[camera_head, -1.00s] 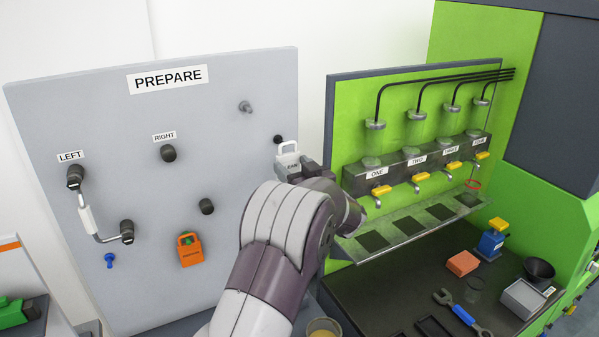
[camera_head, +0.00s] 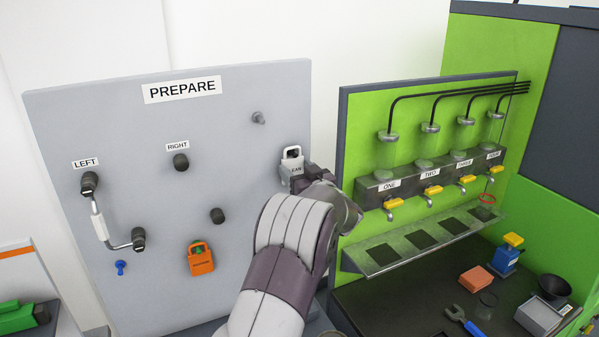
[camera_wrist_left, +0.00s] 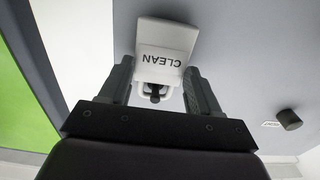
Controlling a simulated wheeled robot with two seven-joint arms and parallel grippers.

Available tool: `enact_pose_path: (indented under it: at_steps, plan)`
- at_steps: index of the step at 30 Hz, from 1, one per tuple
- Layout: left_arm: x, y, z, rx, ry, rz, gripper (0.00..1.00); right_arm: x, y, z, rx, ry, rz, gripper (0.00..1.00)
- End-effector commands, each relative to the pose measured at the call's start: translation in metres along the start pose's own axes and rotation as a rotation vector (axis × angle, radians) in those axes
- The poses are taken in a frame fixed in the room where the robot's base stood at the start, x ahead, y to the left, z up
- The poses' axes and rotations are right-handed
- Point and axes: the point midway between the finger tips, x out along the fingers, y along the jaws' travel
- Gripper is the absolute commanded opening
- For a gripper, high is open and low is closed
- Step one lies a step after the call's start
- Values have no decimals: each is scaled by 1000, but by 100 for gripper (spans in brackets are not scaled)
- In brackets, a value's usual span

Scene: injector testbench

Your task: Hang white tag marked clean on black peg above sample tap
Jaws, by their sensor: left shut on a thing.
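The white tag marked CLEAN (camera_head: 291,171) is upright against the right part of the grey PREPARE board, with its loop at the top. My left gripper (camera_head: 306,178) is shut on it; the gripper's jaws are partly hidden by my wrist in the head view. In the left wrist view the tag (camera_wrist_left: 165,52) sits between the fingertips (camera_wrist_left: 160,70), upside down in the picture. A black peg (camera_wrist_left: 155,94) shows inside the tag's loop. I cannot tell how far the loop is over the peg. My right gripper is not in view.
The board carries black knobs (camera_head: 181,162), a metal peg (camera_head: 258,118), a bent handle (camera_head: 99,227) and an orange tag (camera_head: 201,260). At right, a green panel (camera_head: 355,120) holds yellow-handled taps (camera_head: 393,204) above a drip tray (camera_head: 374,266).

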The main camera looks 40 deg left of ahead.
Motion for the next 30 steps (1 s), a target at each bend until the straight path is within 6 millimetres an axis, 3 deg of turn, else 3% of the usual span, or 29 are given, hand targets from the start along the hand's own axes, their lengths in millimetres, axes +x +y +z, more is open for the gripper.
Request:
enact_pose_path:
  at_steps: [30]
  plan:
    - [0, -1, 6, 1, -1, 0, 24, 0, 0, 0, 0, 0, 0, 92]
